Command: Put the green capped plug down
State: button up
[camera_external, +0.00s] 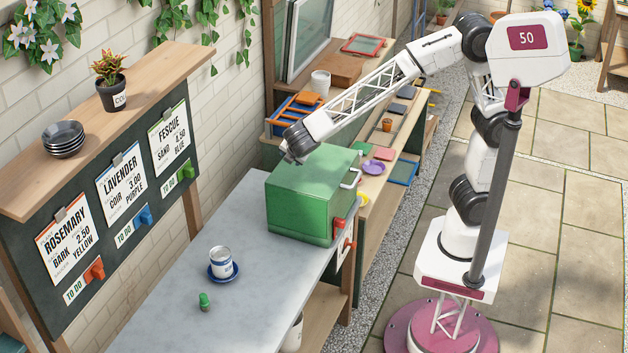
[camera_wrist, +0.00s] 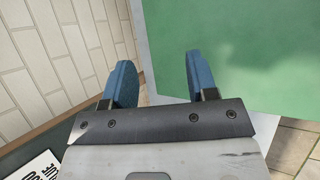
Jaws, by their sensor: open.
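In the external view, my arm's end is at the far upper left of a green box (camera_external: 300,195), well away from the plug. The fingertips are hidden there; the box's green surface (camera_wrist: 240,45) fills the right of the wrist view.
The green box is a tall obstacle at the table's far end. A dark board (camera_external: 40,210) with cards and coloured red, blue and green pieces stands along the left. A shelf unit (camera_external: 385,200) with coloured dishes stands behind the box. The tabletop around the plug is largely clear.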

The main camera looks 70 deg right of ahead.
jog(key=s+d+r+m+g+y, duration=0.3)
jog(key=s+d+m, duration=0.5)
jog(key=s+d, duration=0.8)
jog(key=s+d+m+y, duration=0.1)
jog(key=s+d+m, duration=0.3)
jog(key=s, duration=0.3)
jog(key=s+d+f+m+y, duration=0.1)
jog(key=s+d+m, duration=0.4)
jog(key=s, duration=0.3)
jog(key=shift+s+d+y, duration=0.25)
jog(key=shift+d+y, duration=0.1)
jog(key=shift+y, duration=0.05)
